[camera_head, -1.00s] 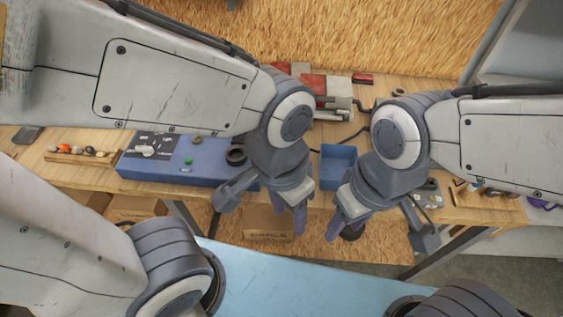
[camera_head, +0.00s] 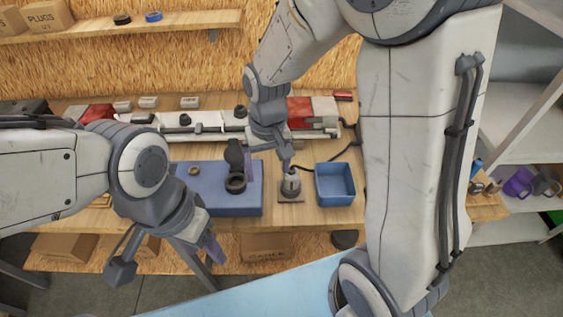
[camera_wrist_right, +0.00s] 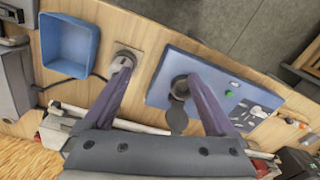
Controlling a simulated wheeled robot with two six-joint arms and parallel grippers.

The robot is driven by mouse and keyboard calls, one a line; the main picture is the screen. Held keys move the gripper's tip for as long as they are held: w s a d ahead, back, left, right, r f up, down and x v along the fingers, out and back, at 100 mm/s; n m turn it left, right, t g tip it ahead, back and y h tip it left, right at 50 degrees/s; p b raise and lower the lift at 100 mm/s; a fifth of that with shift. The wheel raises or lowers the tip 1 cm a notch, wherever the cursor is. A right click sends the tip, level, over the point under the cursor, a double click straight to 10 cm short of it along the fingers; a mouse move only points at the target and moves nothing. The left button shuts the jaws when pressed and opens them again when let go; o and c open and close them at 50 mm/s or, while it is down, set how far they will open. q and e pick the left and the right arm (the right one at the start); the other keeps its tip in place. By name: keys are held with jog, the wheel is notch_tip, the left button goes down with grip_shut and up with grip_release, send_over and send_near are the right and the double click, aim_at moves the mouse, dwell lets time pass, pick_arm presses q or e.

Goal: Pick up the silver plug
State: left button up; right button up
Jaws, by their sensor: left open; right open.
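The silver plug (camera_head: 290,184) stands upright on a small square plate on the workbench, between the blue panel box and the blue bin. It also shows in the right wrist view (camera_wrist_right: 124,61). My right gripper (camera_head: 268,168) is open above the bench. One finger is close beside the plug, the other is over the blue box near its dark round socket; nothing is between them. In the right wrist view the left finger partly overlaps the plug, so I cannot tell if they touch. My left gripper (camera_head: 167,258) is open and empty in front of the bench.
The blue panel box (camera_head: 207,190) with a dark round socket (camera_head: 235,183) is left of the plug. An empty blue bin (camera_head: 335,184) is right of it. A dark cable runs behind. A pale rail assembly (camera_head: 200,131) lies along the back of the bench.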

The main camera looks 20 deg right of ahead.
aim_at(291, 170)
jog(key=w+d+f+m, duration=0.1)
jog(key=w+d, duration=0.1)
jog(key=w+d+f+m, duration=0.1)
jog(key=d, duration=0.2)
jog(key=w+d+f+m+p, duration=0.1)
jog(key=w+d, duration=0.1)
jog(key=shift+w+d+f, duration=0.15)
jog(key=shift+w+f, duration=0.15)
jog(key=shift+f, duration=0.05)
jog(key=f, duration=0.3)
jog(key=f+p, duration=0.1)
jog(key=shift+w+d+f, duration=0.15)
jog(key=shift+d+f, duration=0.2)
jog(key=shift+f, duration=0.6)
jog(key=shift+f+p, duration=0.25)
jog(key=shift+p, duration=0.25)
jog(key=f, duration=0.1)
jog(key=f+p, duration=0.1)
jog(key=f, duration=0.1)
jog(key=shift+s+f+p, duration=0.15)
jog(key=shift+s+p, duration=0.15)
jog(key=shift+p, duration=0.05)
jog(key=shift+f, duration=0.65)
jog(key=shift+w, duration=0.1)
jog(key=c, duration=0.9)
